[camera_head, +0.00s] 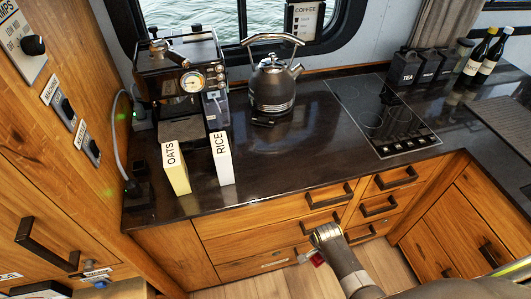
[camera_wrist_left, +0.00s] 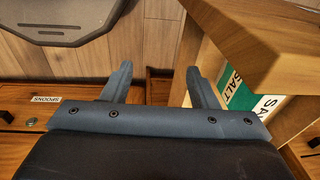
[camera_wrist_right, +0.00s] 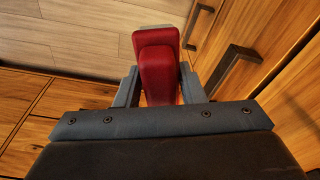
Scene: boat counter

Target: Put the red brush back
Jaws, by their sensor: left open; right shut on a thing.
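The red brush (camera_wrist_right: 158,70) is between the two fingers of my right gripper (camera_wrist_right: 160,84), which is shut on it. A pale part shows behind its red end. In the head view, a small red part of the brush (camera_head: 317,260) shows beside my right gripper (camera_head: 308,256), in front of the wooden drawers and above the floor. My left gripper (camera_wrist_left: 160,82) is open and empty in the left wrist view, over a plank floor and wooden fronts. I cannot make out a holder for the brush.
The dark counter (camera_head: 290,165) carries a kettle (camera_head: 272,88), an espresso machine (camera_head: 160,70), OATS (camera_head: 176,168) and RICE (camera_head: 222,160) boxes, and a hob (camera_head: 375,115). Drawer handles (camera_head: 325,197) stick out. A SALT box (camera_wrist_left: 240,92) stands near my left gripper.

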